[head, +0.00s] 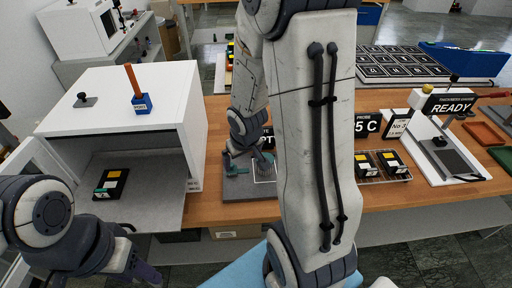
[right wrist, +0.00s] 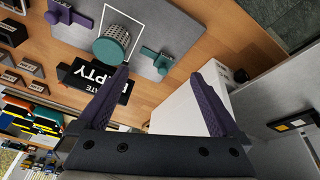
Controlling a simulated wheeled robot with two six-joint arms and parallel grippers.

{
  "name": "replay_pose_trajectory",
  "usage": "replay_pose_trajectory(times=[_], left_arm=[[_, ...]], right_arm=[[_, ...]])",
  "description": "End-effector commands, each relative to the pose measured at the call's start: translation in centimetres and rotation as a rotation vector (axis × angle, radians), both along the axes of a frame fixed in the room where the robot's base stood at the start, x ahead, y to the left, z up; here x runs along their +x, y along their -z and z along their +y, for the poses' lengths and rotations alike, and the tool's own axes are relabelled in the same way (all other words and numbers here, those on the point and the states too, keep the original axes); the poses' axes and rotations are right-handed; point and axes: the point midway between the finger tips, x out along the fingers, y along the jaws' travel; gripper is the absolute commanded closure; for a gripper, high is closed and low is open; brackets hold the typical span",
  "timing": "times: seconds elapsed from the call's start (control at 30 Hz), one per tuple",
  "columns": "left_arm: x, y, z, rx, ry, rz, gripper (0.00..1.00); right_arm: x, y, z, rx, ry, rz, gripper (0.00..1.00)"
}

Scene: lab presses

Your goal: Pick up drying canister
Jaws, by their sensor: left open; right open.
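The drying canister (right wrist: 113,45) is a grey perforated cylinder with a teal-green top. It stands inside a white outlined square on a grey plate (right wrist: 185,30). My right gripper (right wrist: 167,66) is open and empty; in the right wrist view the canister lies beyond its left finger, not between the fingers. In the head view my right arm covers much of the plate, and the canister shows only partly near the wrist. My left gripper (head: 140,272) is open at the lower left of the head view, away from the canister.
A teal handle (right wrist: 157,56) and a purple handle (right wrist: 68,14) flank the canister. A white open box (head: 125,95) holds a small sample tray (head: 111,184) at the left. A READY station (head: 445,150) stands at the right.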

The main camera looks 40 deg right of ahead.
Motion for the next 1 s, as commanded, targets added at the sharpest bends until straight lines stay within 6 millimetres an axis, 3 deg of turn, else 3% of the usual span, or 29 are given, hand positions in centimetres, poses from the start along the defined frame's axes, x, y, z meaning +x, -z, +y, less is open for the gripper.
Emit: replay_pose_trajectory(times=[0.03, 0.1, 0.3, 0.53, 1.0], left_arm=[[0.0, -1.4, 0.0, 0.000, 0.000, 0.000, 0.50], [0.0, -2.0, 0.0, 0.000, -0.001, 0.000, 0.50], [0.0, -2.8, 0.0, 0.000, -0.001, 0.000, 0.50], [0.0, -1.5, 0.0, 0.001, 0.000, 0.001, 0.50], [0.0, -2.2, 0.0, 0.000, 0.000, 0.000, 0.50]], right_arm=[[-0.3, -0.2, -2.7, 0.011, 0.066, -0.013, 0.00], [-0.4, 0.3, -5.2, 0.019, 0.127, -0.043, 0.00], [-1.1, 1.3, -9.0, 0.043, 0.213, -0.096, 0.00], [0.0, 4.6, -9.8, 0.048, 0.224, -0.102, 0.00], [2.0, 8.2, -10.6, 0.048, 0.222, -0.100, 0.00]])
